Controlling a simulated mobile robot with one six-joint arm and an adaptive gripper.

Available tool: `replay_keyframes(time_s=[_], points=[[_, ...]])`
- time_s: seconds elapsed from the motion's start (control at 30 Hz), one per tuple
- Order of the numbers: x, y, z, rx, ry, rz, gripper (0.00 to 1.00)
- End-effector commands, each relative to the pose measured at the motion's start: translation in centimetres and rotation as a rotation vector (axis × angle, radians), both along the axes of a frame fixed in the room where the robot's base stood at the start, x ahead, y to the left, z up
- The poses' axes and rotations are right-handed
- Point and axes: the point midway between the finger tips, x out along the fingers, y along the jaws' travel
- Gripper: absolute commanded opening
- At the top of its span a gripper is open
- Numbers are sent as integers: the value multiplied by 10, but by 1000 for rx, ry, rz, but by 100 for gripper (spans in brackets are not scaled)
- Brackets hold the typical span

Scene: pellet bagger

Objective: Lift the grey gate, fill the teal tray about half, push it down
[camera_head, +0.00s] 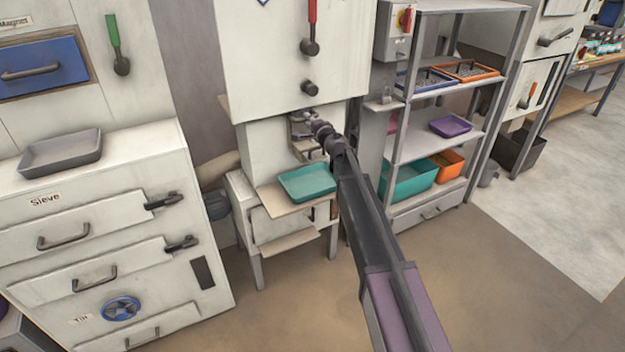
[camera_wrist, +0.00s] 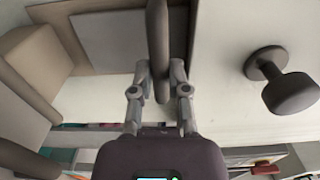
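The grey gate (camera_head: 303,124) is at the outlet under the white hopper, partly hidden by my gripper. My gripper (camera_head: 312,122) is at the gate's front. In the wrist view, its two fingers (camera_wrist: 159,72) stand close on both sides of a dark grey bar (camera_wrist: 157,30), which looks like the gate's handle. They appear shut on it, though contact is hard to see. The teal tray (camera_head: 307,183) lies on a small shelf below the outlet, to the lower left of my gripper. I see no pellets in it.
A round grey knob (camera_wrist: 290,92) sticks out at right in the wrist view. The hopper front has a red-handled lever (camera_head: 311,40). A shelf rack (camera_head: 440,150) with bins stands to the right, the sieve cabinet (camera_head: 90,230) to the left. The floor in front is clear.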

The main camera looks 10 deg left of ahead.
Motion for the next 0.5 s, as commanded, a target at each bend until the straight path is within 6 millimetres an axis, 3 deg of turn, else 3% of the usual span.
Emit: replay_keyframes(time_s=[0.5], points=[[1, 1, 9, 1, 1, 1, 0]])
